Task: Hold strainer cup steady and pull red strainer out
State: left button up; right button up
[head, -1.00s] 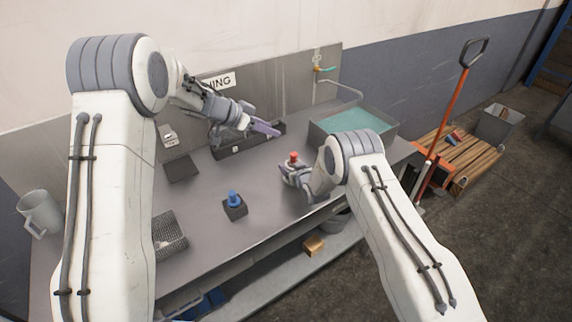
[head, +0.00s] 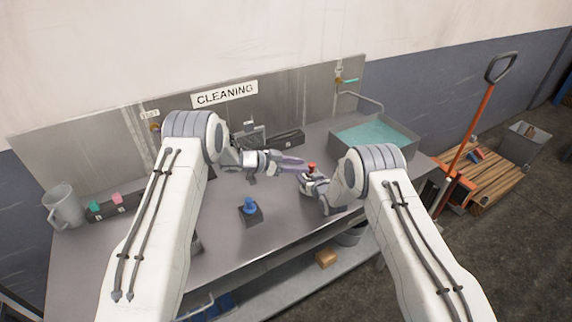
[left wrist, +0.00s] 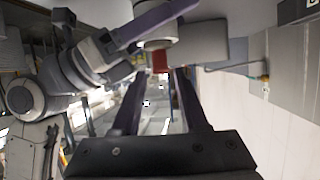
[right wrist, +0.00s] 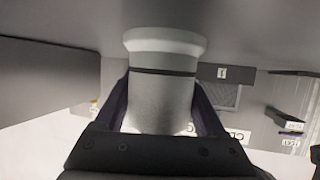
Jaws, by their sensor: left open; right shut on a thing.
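The red strainer (head: 312,168) shows as a small red top above my right gripper in the head view. It is also a red piece (left wrist: 159,62) just beyond the fingertips in the left wrist view. The grey strainer cup (right wrist: 163,100) stands between the fingers of my right gripper (right wrist: 162,85), which is shut on it. In the head view the right gripper (head: 308,183) hides most of the cup. My left gripper (head: 298,163) is open, its purple fingers pointing at the red strainer from the left. I cannot tell whether they touch it.
A blue piece (head: 249,203) sits on a dark block (head: 251,217) at the table's middle front. A basin of greenish water (head: 408,150) is at the back right. A grey jug (head: 63,207) and a dark tray (head: 112,207) with coloured pieces are at the left. A dark box (head: 289,137) lies behind.

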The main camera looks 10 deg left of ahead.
aim_at(312, 164)
pick_arm(q)
jog(key=shift+x, duration=2.8)
grip_shut()
